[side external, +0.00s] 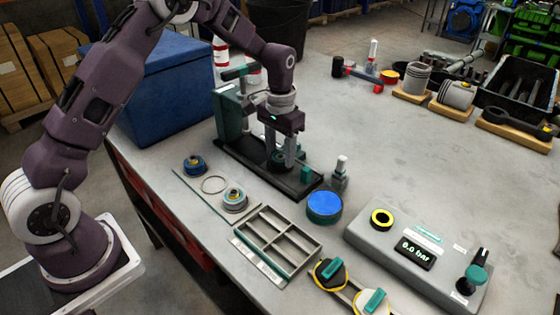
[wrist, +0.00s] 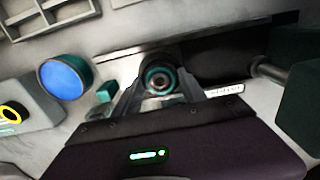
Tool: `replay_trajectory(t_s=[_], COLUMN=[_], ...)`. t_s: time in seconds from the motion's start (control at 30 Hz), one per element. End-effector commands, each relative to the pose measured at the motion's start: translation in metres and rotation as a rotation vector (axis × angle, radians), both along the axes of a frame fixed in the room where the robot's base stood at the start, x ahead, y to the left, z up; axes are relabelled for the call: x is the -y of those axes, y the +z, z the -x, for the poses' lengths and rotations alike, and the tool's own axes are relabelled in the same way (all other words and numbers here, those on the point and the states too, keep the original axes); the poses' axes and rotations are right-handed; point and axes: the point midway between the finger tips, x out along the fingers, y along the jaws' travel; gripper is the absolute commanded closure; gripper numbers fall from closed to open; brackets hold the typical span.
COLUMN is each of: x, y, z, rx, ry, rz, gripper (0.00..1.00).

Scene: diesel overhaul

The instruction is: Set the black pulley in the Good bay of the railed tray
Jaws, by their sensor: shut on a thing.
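The black pulley (wrist: 160,78), dark with a teal ring and a grey centre, is between my gripper's fingers (wrist: 158,92) in the wrist view. In the side view my gripper (side external: 284,160) points down over the black base of the teal press, shut on the pulley (side external: 275,158), which is partly hidden by the fingers. I cannot tell whether the pulley touches the base. The grey railed tray (side external: 276,240) lies in front of the press, with several empty bays. A pale label strip runs along its near-left side, too small to read.
The teal press (side external: 230,118) stands behind my gripper. A blue-topped round tin (side external: 324,207) and a grey pressure box (side external: 415,250) stand to the right. Yellow-rimmed parts (side external: 330,272) lie near the tray's front.

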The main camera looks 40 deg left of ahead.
Motion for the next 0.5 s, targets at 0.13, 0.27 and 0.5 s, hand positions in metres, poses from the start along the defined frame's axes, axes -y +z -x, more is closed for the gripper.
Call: replay_trajectory(t_s=[0.13,0.27,0.5], x=[0.000,0.000,0.000], y=[0.013,0.023,0.039], z=[-0.001,0.000,-0.001], rx=[0.004,0.002,0.003], ry=[0.000,0.000,0.000], rz=[0.000,0.000,0.000], gripper=[0.98,0.98,0.98])
